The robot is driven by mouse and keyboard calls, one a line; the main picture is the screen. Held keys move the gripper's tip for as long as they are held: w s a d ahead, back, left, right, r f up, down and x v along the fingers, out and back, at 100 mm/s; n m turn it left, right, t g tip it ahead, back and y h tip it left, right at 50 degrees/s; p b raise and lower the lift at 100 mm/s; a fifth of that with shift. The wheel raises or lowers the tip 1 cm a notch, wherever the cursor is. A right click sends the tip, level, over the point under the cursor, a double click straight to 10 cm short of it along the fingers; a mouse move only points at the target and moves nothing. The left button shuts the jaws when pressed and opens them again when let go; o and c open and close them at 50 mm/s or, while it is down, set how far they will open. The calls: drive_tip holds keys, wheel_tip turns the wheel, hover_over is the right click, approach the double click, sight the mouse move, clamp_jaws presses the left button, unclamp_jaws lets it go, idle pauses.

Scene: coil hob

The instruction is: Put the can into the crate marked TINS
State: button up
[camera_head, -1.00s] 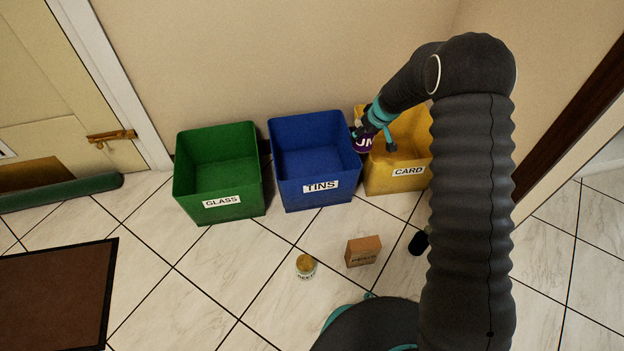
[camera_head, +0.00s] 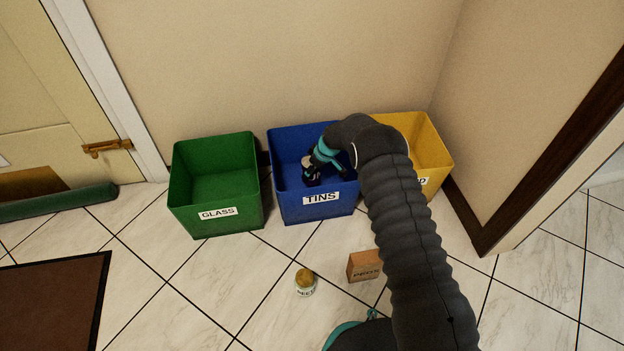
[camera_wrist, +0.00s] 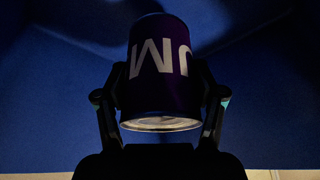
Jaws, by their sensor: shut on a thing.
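The can is dark purple with large white letters, and my gripper (camera_wrist: 160,105) is shut on it. The can (camera_wrist: 160,65) fills the middle of the wrist view between the two fingers, with blue crate walls behind it. In the head view my gripper (camera_head: 313,172) is over the blue crate marked TINS (camera_head: 340,205), down inside its opening. The held can is mostly hidden there by the gripper. I cannot tell whether the can touches the crate floor.
A green crate marked GLASS (camera_head: 218,222) stands to the left. A yellow crate (camera_head: 434,155) stands to the right, partly behind my arm. A jar (camera_head: 305,283) and a small cardboard box (camera_head: 363,266) are on the tiles in front. A brown mat (camera_head: 50,300) lies at left.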

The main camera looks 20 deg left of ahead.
sight(313, 176)
drive_tip(key=shift+f, duration=2.2)
drive_tip(key=shift+f+b, duration=0.2)
drive_tip(key=shift+b, duration=0.15)
drive_tip(key=o, duration=1.2)
drive_tip(key=shift+o, duration=0.2)
drive_tip(key=shift+r, duration=0.1)
drive_tip(key=shift+d+r+p, duration=0.15)
drive_tip(key=shift+r+p, duration=0.15)
drive_tip(key=shift+r, duration=0.2)
drive_tip(key=v, duration=1.1)
drive_tip(key=shift+p, duration=0.4)
drive_tip(key=shift+r, duration=0.1)
